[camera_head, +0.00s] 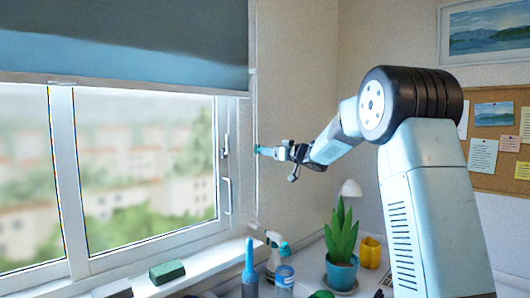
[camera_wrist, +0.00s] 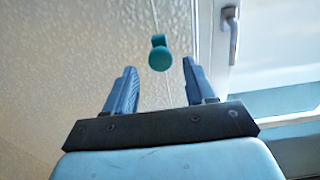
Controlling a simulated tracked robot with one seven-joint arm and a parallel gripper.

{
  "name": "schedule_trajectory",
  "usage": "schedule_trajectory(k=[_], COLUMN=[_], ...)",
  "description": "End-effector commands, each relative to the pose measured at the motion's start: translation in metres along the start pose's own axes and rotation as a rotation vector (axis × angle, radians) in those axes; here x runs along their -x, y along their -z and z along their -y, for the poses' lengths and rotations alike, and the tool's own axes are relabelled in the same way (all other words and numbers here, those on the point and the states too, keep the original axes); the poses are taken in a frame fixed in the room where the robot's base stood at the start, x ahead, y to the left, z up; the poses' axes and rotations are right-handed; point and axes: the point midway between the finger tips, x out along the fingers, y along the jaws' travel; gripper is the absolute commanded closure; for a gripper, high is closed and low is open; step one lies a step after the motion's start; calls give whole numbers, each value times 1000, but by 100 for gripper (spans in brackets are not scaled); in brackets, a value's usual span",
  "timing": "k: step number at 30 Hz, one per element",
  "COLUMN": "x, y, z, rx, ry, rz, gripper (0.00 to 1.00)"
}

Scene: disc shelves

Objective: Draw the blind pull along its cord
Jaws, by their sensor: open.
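The teal blind pull (camera_wrist: 159,55) shows in the wrist view as a rounded knob, just beyond the fingertips and lined up with the gap between them. In the head view the pull (camera_head: 257,149) is a small teal spot by the pale cord (camera_head: 257,195), which hangs along the wall right of the window. My gripper (camera_wrist: 159,72) is open, with nothing seen between its fingers. In the head view my gripper (camera_head: 273,151) points left at the pull, very near it; I cannot tell whether they touch. The blue blind (camera_head: 130,45) covers the window's top.
The window handle (camera_head: 226,190) is left of the cord. Below are a spray bottle (camera_head: 275,252), a blue bottle (camera_head: 250,268), a green block (camera_head: 167,271) on the sill, a potted plant (camera_head: 341,270) and a yellow cup (camera_head: 370,252). Wall around the cord is clear.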

Motion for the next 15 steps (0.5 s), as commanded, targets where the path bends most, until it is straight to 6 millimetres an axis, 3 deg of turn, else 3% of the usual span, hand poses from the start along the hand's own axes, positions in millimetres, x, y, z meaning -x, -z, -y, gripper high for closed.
schedule_trajectory(k=[9, 15], x=[62, 84], y=[0, -1], z=[0, 0], rx=[1, 0], ry=[-2, 0], rz=[0, 0], gripper=[45, 45])
